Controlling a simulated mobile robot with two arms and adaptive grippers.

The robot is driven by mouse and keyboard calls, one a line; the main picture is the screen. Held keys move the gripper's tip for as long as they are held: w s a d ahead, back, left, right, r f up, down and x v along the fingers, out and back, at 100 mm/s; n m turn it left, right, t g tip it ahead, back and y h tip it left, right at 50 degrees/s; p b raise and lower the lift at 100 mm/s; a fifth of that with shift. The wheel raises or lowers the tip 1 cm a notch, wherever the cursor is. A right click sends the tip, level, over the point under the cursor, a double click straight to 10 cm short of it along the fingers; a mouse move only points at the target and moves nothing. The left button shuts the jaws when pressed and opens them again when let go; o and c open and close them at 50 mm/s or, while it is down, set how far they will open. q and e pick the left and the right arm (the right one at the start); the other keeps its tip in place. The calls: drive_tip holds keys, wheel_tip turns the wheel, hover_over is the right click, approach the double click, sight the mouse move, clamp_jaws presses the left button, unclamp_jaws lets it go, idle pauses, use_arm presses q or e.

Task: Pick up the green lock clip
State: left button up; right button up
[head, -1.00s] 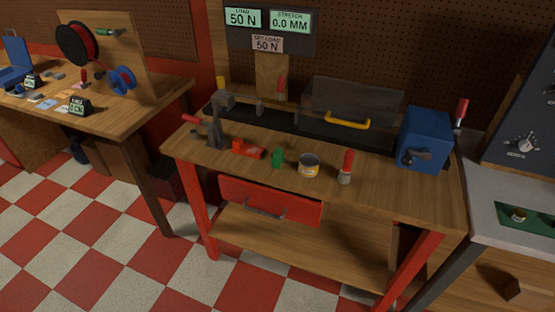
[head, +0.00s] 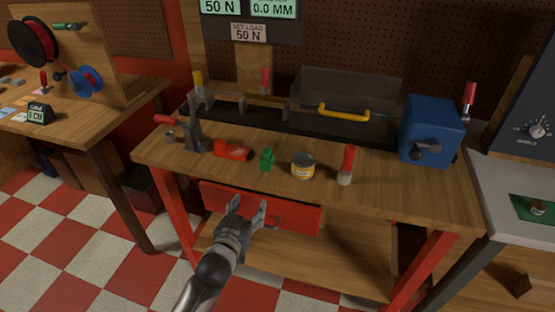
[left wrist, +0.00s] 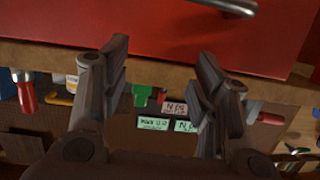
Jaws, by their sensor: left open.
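The green lock clip (head: 267,159) stands on the wooden workbench top, between a red tool (head: 232,150) and a small tin (head: 303,166). In the left wrist view the green clip (left wrist: 141,94) shows beyond the bench edge, between my two fingers and partly cut off by that edge. My left gripper (head: 250,207) is open and empty, in front of the red drawer. It is lower than the bench top and apart from the clip. My right gripper is not in view.
A red-handled brush (head: 347,165) stands right of the tin. A vise-like tool (head: 193,132) stands at the left, a blue box (head: 430,131) at the right. The red drawer (head: 295,214) and bench front edge lie near my gripper. The front right bench top is clear.

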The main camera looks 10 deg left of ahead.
sight(265, 156)
use_arm(q)
drive_tip(key=w+r+t, duration=0.1)
drive_tip(key=w+r, duration=0.1)
drive_tip(key=r, duration=0.1)
drive_tip(key=w+d+r+t, duration=0.1)
drive_tip(key=w+r, duration=0.5)
drive_tip(key=shift+d+t+h, duration=0.2)
drive_tip(key=shift+t+h, duration=0.2)
drive_tip(key=shift+w+f, duration=0.1)
drive_tip(key=shift+w, duration=0.65)
drive_tip(key=shift+w+d+p, duration=0.2)
drive_tip(key=shift+w+p, duration=0.35)
drive_tip(key=shift+w, duration=1.65)
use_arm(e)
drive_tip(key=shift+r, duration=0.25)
use_arm(q)
drive_tip(key=shift+c, duration=0.2)
drive_tip(key=c, duration=1)
drive_tip(key=shift+c, duration=0.2)
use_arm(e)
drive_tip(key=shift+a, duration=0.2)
